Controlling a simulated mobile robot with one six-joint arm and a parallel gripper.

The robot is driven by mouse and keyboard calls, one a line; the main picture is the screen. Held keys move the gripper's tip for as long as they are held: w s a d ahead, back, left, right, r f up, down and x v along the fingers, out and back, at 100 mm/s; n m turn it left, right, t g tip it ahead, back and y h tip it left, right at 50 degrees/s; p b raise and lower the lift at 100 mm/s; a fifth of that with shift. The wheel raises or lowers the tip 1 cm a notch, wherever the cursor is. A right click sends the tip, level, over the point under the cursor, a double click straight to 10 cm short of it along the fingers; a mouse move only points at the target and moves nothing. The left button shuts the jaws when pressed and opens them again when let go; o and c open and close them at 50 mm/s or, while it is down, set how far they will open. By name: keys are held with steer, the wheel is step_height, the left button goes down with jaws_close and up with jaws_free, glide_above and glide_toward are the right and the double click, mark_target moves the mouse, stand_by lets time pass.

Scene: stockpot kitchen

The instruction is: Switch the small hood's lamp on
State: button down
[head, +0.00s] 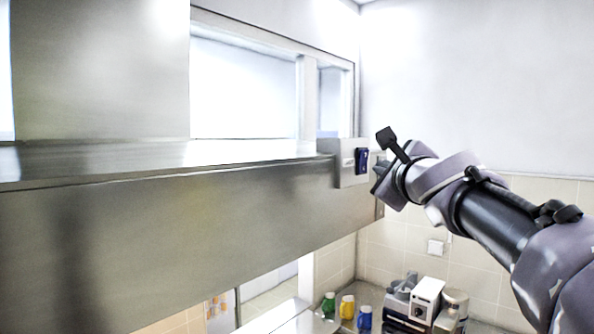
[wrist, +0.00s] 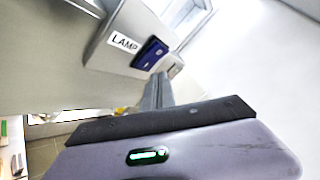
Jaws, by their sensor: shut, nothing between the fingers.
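The steel hood (head: 180,235) fills the left of the head view. A grey switch box (head: 345,180) sits at its right end, with a dark blue rocker switch (head: 362,161) on its face. In the wrist view the box carries a white LAMP label (wrist: 123,43) beside the blue rocker (wrist: 150,53). My gripper (head: 379,172) is just right of the switch box in the head view. In the wrist view my gripper's fingers (wrist: 158,80) are shut and empty, with their tips just below the rocker. I cannot tell whether they touch it. The lamp itself is not visible.
Below the hood, a counter holds green (head: 328,305), yellow (head: 347,306) and blue (head: 364,318) bottles and a white boxy appliance (head: 425,299). A tiled wall with a socket (head: 436,247) stands behind.

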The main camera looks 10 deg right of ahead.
steer(key=shift+s+d+r+b, duration=0.15)
steer(key=shift+s+d+b, duration=0.25)
steer(key=shift+s+d, duration=0.5)
steer(key=shift+s+d+r+b, duration=0.15)
steer(key=shift+s+d+b, duration=0.35)
steer(key=shift+s, duration=0.55)
steer(key=shift+d, duration=0.1)
